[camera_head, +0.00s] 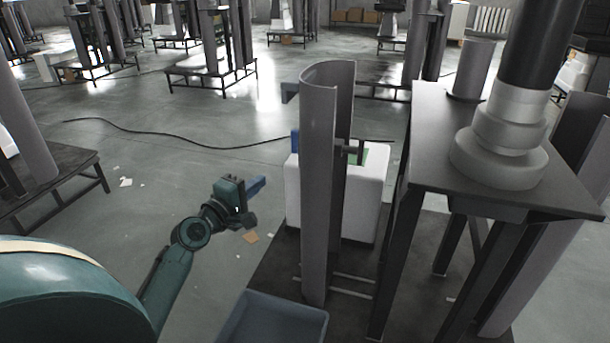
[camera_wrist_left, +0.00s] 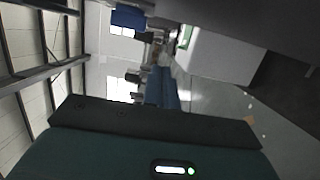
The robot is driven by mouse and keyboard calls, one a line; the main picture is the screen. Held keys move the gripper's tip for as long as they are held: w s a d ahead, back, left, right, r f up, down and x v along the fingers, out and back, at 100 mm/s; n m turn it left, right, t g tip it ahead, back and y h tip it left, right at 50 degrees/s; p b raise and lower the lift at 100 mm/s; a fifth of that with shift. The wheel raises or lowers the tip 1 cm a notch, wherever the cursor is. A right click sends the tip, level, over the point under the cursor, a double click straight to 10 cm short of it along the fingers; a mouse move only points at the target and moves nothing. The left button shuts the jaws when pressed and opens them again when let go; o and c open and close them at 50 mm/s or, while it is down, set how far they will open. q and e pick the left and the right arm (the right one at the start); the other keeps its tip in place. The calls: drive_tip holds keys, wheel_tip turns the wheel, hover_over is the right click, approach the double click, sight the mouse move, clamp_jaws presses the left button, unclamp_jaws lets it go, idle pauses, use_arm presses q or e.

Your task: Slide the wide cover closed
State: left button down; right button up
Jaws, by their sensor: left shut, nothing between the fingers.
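The wide cover looks to be the tall, curved grey panel (camera_head: 320,190) standing upright in the middle of the head view. It stands in front of a white box (camera_head: 365,200) and hides part of it. My left gripper (camera_head: 258,185) is to the left of the panel, apart from it, with blue fingers. The fingers are shut and empty, and show in the left wrist view (camera_wrist_left: 161,88). A dark grey surface (camera_wrist_left: 235,18) crosses the top right of that view; I cannot tell whether it is the cover. My right gripper is not in view.
A dark table (camera_head: 440,130) on legs carries a grey column base (camera_head: 497,165) right of the panel. A blue-grey bin (camera_head: 270,318) sits low in front. Open floor (camera_head: 150,160) with a black cable lies to the left.

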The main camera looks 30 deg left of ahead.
use_arm(q)
drive_tip(key=w+d+b, duration=0.1)
drive_tip(key=w+d, duration=0.3)
drive_tip(key=w, duration=0.6)
drive_tip(key=shift+w, duration=0.35)
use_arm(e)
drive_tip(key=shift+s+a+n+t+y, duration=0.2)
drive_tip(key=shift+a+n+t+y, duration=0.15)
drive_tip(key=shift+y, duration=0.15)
